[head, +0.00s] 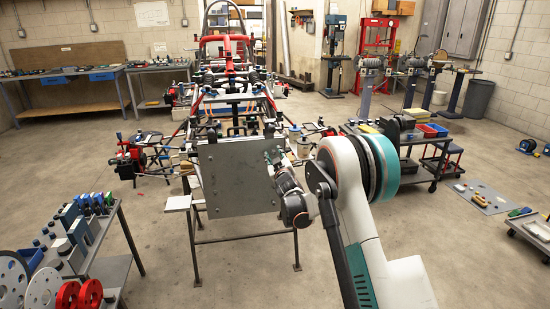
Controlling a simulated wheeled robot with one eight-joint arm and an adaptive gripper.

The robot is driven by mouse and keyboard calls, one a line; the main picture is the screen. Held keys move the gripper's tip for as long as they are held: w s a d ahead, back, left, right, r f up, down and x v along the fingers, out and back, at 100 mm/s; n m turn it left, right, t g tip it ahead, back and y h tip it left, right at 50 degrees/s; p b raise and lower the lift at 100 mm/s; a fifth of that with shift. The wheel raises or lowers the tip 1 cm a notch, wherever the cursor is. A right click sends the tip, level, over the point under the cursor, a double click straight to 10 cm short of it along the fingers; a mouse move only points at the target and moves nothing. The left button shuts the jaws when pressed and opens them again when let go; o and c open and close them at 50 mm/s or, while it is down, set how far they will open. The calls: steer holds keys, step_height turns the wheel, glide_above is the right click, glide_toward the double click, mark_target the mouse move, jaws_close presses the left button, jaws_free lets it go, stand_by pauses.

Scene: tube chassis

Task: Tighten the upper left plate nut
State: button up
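A grey square plate (236,182) stands upright at the near end of the tube chassis (228,90). Small dark spots show near its corners, but they are too small to tell which are nuts. The upper left nut cannot be made out clearly. My arm reaches in from the lower right. My gripper (272,157) is by the plate's upper right edge, small and partly hidden by my wrist. Whether its fingers are open or shut, and whether they touch the plate, cannot be told.
A bench with grey blocks and discs (62,255) stands at the lower left. A tool cart (405,150) is to the right. The chassis rests on a stand with thin legs (294,248). The floor (165,275) between the left bench and stand is clear.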

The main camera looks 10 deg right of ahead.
steer(key=s, duration=1.2)
stand_by(1.0)
